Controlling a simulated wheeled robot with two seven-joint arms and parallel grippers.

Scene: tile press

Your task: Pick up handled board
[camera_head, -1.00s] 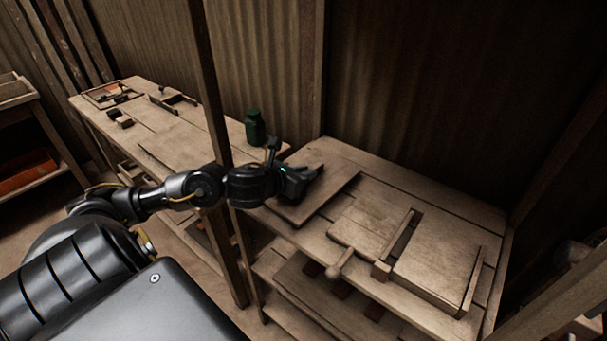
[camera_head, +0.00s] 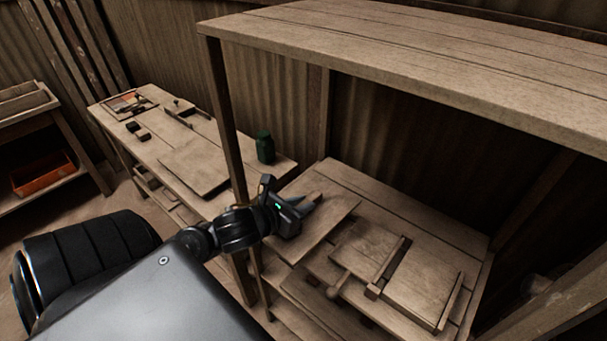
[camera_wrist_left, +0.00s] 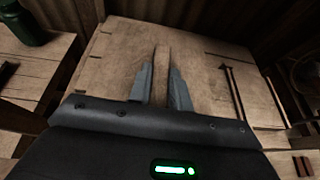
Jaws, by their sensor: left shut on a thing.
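The handled board (camera_head: 332,213) is a flat wooden board on the left part of the right-hand bench. A narrow raised wooden strip, its handle (camera_wrist_left: 163,60), shows in the left wrist view. My left gripper (camera_head: 308,207) is over the board, and its two grey fingers (camera_wrist_left: 161,88) are shut on the handle from both sides. The board looks flat on the bench; I cannot tell whether there is a gap under it. The gripper hides part of the board. My right gripper is not in view.
Right of the board are a wooden press part (camera_head: 424,290) with raised bars and a round-ended lever (camera_head: 338,284). A post (camera_head: 222,115) and a wide top shelf (camera_head: 420,45) stand close. A green bottle (camera_head: 265,147) is on the left bench (camera_head: 165,140).

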